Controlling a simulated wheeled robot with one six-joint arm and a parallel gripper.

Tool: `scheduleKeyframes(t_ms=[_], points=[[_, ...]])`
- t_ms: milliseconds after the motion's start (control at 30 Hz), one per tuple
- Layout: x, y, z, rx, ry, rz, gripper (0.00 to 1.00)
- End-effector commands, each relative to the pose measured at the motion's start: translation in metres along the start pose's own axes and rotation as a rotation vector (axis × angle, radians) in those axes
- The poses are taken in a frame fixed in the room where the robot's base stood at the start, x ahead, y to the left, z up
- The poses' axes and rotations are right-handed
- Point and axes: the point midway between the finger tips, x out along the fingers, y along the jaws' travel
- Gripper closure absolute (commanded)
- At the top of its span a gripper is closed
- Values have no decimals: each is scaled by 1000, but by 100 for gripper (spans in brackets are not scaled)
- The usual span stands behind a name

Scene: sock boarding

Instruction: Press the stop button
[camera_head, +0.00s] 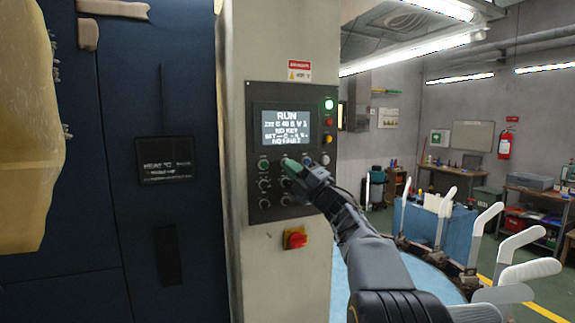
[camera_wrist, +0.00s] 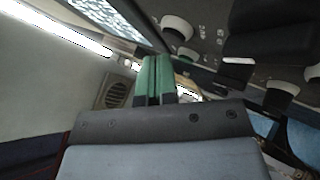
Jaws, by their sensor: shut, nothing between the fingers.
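The control panel (camera_head: 254,149) is a dark plate on a pale column, with a lit screen (camera_head: 287,128) reading RUN. I cannot read which is labelled stop. In the wrist view the fingertips (camera_wrist: 153,72) are together; contact is unclear.
Several black knobs (camera_head: 264,184) fill the lower panel; pale-topped knobs also show in the wrist view (camera_wrist: 177,27). A dark blue cabinet (camera_head: 190,255) stands left. At right, several white sock-shaped boards (camera_head: 488,228) stand around a blue round table, near my arm.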

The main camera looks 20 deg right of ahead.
Motion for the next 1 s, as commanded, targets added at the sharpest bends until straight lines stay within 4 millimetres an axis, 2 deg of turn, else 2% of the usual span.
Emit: scheduleKeyframes(t_ms=[1000], points=[[12, -1, 0, -7, 16, 9, 100]])
